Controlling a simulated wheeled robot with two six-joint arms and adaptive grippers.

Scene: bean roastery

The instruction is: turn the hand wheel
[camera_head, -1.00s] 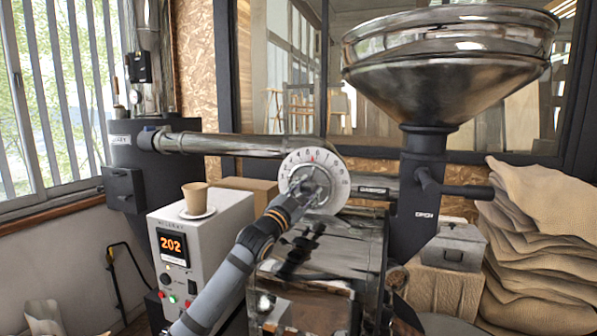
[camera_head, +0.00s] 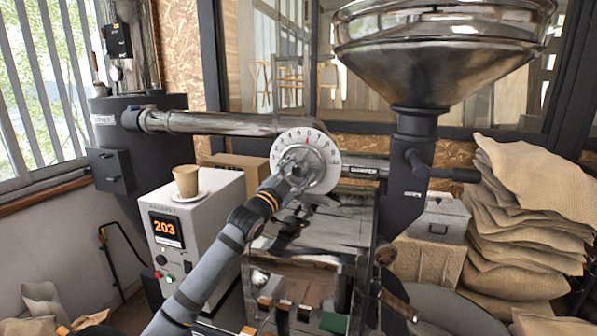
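The hand wheel is the pale round dial (camera_head: 322,150) with numbers around its rim, set at the end of the horizontal pipe above the roaster. My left gripper (camera_head: 301,164) is at the middle of the wheel, in front of its hub. The gripper and wrist cover the hub and the lower left of the face. The fingers are small and blend with the hub, so I cannot tell whether they are closed on it. My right gripper is not in view.
A white control box (camera_head: 205,215) showing 203 stands at left with a paper cup (camera_head: 186,181) on a saucer. A steel hopper (camera_head: 445,60) rises at right. Sacks (camera_head: 525,220) are stacked at far right. A grey metal box (camera_head: 440,219) sits beside them.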

